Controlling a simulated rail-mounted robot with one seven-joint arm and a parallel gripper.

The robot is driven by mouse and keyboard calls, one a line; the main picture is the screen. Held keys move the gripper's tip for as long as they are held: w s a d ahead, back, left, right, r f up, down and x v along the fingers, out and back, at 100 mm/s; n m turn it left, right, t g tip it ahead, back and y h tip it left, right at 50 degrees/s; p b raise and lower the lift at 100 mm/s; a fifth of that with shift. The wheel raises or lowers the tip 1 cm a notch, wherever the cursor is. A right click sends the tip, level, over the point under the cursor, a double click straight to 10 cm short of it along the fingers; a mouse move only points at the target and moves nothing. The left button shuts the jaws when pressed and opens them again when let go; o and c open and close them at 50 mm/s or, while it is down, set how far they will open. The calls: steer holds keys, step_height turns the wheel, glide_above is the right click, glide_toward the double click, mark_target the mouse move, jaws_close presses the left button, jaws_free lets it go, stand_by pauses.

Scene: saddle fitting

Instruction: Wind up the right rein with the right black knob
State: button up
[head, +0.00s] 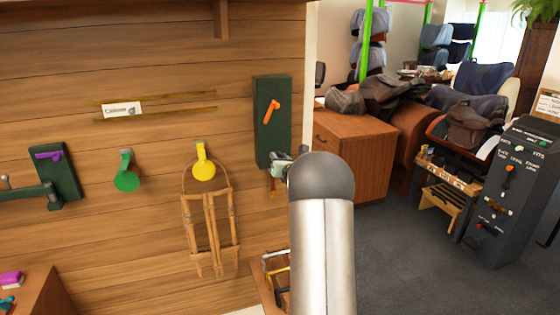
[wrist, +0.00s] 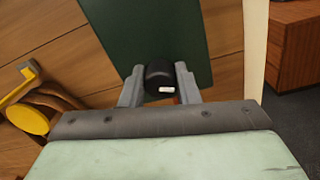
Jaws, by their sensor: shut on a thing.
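The right black knob (wrist: 159,77) sits between the two grey fingers of my gripper (wrist: 159,84) in the wrist view. My gripper is shut on it, and a small white mark shows on the knob's face. The knob is at the lower end of a dark green panel (wrist: 150,32), which also shows in the head view (head: 272,92) with an orange lever (head: 271,110). In the head view my gripper (head: 280,164) is at the panel's lower edge, and my arm hides part of this area. A short brown strap (head: 271,188), perhaps the right rein, hangs just below.
A yellow disc hook (head: 203,168) holds brown strap gear (head: 210,225) left of the panel. A green hook (head: 126,178) and a second green panel (head: 64,172) with a purple lever are farther left. A wooden cabinet (head: 350,150) stands right of the wall's edge.

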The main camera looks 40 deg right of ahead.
steer(key=m+b, duration=0.1)
steer(key=b, duration=0.1)
steer(key=m+b, duration=0.1)
steer(key=b, duration=0.2)
steer(key=shift+f, duration=0.35)
steer(key=m+b, duration=0.4)
steer(key=shift+r, duration=0.15)
steer(key=m+b, duration=0.2)
steer(key=m, duration=0.2)
steer(key=shift+r+m, duration=0.1)
steer(key=shift+m, duration=0.2)
steer(key=m, duration=0.4)
steer(key=shift+m, duration=0.4)
steer(key=m, duration=0.4)
steer(key=shift+m+h, duration=0.3)
steer(key=shift+h, duration=0.1)
steer(key=m+p, duration=0.1)
steer(key=m, duration=0.2)
steer(key=shift+r+m, duration=0.1)
steer(key=shift+m, duration=0.3)
steer(key=m+p, duration=0.1)
steer(key=m, duration=0.3)
steer(key=shift+m+p, duration=0.75)
steer(key=shift+m, duration=1.25)
